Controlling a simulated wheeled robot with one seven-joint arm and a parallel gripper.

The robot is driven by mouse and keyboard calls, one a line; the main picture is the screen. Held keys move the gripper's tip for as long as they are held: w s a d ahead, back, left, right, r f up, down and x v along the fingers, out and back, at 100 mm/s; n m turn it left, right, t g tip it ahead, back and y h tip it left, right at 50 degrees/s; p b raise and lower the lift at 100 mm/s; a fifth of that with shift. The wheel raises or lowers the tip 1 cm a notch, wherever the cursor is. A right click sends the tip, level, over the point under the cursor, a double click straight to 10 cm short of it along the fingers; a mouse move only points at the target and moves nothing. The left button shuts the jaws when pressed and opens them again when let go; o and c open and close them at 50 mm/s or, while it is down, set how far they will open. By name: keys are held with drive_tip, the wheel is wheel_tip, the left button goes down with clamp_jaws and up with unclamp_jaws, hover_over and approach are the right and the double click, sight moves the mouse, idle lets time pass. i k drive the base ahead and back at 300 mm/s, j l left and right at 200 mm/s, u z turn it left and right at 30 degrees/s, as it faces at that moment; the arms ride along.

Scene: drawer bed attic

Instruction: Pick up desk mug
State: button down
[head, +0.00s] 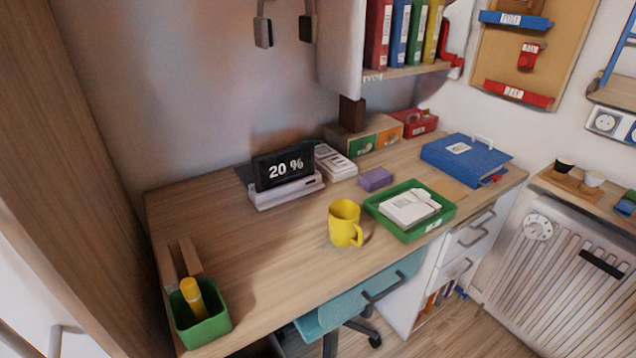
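The desk mug (343,221) is yellow and stands upright on the wooden desk (260,260), near the middle of its front half. Its handle points toward the lower right of the picture. Nothing touches it, and the desk around it is bare on the left. My gripper is not visible in the head view.
A green tray (434,228) with a white item is close right of the mug. A dark display (283,170) stands behind, with a purple block (375,179) to its right. A green pen cup (203,326) is at the front left. A teal chair (362,292) is under the front edge.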

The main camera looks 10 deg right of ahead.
sight(343, 216)
drive_tip(key=i+l+z, duration=0.2)
drive_tip(key=i+l, duration=0.2)
drive_tip(key=l, duration=0.2)
drive_tip(key=i+l+z, duration=0.2)
drive_tip(key=i+l, duration=0.2)
drive_tip(key=l, duration=0.15)
